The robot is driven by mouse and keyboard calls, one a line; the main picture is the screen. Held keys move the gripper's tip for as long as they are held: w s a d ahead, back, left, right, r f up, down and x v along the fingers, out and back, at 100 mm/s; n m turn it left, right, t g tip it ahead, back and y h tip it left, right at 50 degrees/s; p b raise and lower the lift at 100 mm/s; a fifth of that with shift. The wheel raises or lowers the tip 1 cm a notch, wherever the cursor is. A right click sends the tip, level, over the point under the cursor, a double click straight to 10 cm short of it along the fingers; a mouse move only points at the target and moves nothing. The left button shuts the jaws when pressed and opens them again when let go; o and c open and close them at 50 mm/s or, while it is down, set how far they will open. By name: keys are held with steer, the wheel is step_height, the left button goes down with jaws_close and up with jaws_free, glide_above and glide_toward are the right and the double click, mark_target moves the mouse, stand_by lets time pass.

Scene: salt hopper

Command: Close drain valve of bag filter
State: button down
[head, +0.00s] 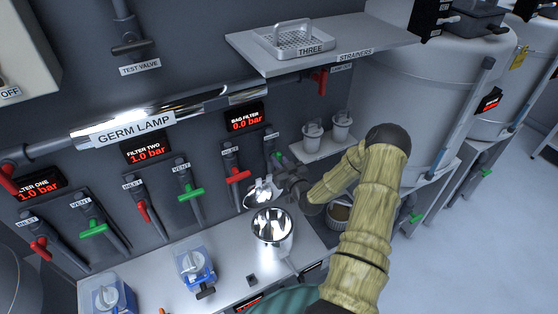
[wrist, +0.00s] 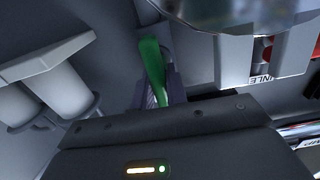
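The bag filter display (head: 245,117) reads 0.0 bar. Below it are a red inlet handle (head: 237,175) and a green vent handle (head: 277,156). An open chrome vessel (head: 272,225) stands on the bench below them. My gripper (head: 284,186) is just above and behind this vessel, beside a chrome piece (head: 261,191). In the wrist view a green handle (wrist: 152,72) is straight ahead of my gripper (wrist: 158,92); whether the fingers touch it is unclear. I cannot identify a drain valve label; the bench and arm hide much of the area below.
Two white cups (head: 313,136) stand on a small ledge to the right; similar cups show in the wrist view (wrist: 52,88). A shelf (head: 325,48) with a strainer tray overhangs the area. White tanks (head: 420,110) stand at right.

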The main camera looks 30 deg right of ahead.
steer(key=shift+m+b, duration=0.3)
steer(key=shift+b, duration=0.1)
steer(key=m+b, duration=0.3)
steer(key=shift+d+f, duration=0.2)
steer(key=m+b, duration=0.3)
steer(key=m, duration=0.1)
steer(key=shift+d+m, duration=0.1)
steer(key=shift+m, duration=0.3)
steer(key=m+b, duration=0.2)
steer(key=m, duration=0.2)
steer(key=shift+d+f, duration=0.1)
steer(key=shift+d, duration=0.05)
steer(key=m+b, duration=0.1)
steer(key=m, duration=0.4)
steer(key=shift+f+b, duration=0.15)
steer(key=shift+b, duration=0.15)
steer(key=shift+m, duration=0.3)
steer(key=c, duration=1.4)
jaws_free()
